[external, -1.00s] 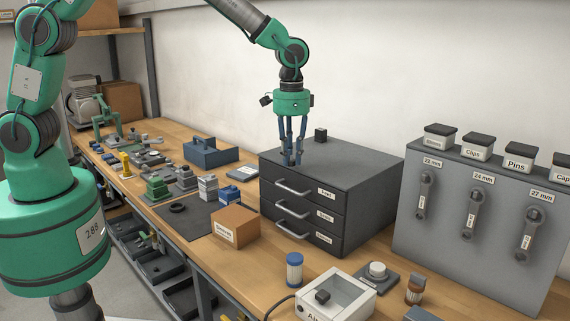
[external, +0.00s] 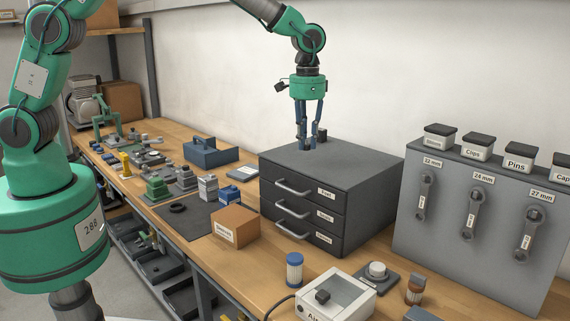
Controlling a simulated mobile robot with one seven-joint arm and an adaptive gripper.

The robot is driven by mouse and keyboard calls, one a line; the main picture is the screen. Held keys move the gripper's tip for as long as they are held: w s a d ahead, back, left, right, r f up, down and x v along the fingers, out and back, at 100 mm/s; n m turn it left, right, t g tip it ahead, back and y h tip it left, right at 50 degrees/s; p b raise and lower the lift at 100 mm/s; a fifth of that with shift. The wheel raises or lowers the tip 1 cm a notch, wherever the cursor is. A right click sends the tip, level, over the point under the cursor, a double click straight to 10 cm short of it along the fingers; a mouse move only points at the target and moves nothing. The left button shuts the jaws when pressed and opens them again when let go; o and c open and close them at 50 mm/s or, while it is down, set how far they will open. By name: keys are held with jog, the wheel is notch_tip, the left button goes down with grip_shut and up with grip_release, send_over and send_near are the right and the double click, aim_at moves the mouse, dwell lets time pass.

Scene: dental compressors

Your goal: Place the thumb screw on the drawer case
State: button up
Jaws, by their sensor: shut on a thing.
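The drawer case (external: 352,163) is a dark grey unit with a flat top and three labelled drawers with silver handles, standing on the bench near the wall. My gripper (external: 307,147) points straight down over the rear left part of its top. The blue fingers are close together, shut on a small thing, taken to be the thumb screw. It is too small and too hidden by the fingers to make out. I cannot tell whether it touches the top.
A small black block (external: 323,136) stands on the case top, just behind and right of my fingers. The rest of the top is clear. A cardboard box (external: 236,227) stands at front left, a blue tote (external: 208,153) further left. A grey wrench panel (external: 480,210) stands at right.

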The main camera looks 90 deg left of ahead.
jog(key=p, duration=0.1)
send_over(352, 162)
jog(key=shift+w+d+f, duration=0.1)
jog(key=shift+f, duration=0.65)
jog(key=shift+f, duration=1.7)
jog(key=shift+f, duration=0.15)
jog(key=o, duration=0.8)
jog(key=shift+c, duration=0.2)
notch_tip(352, 162, up, 12)
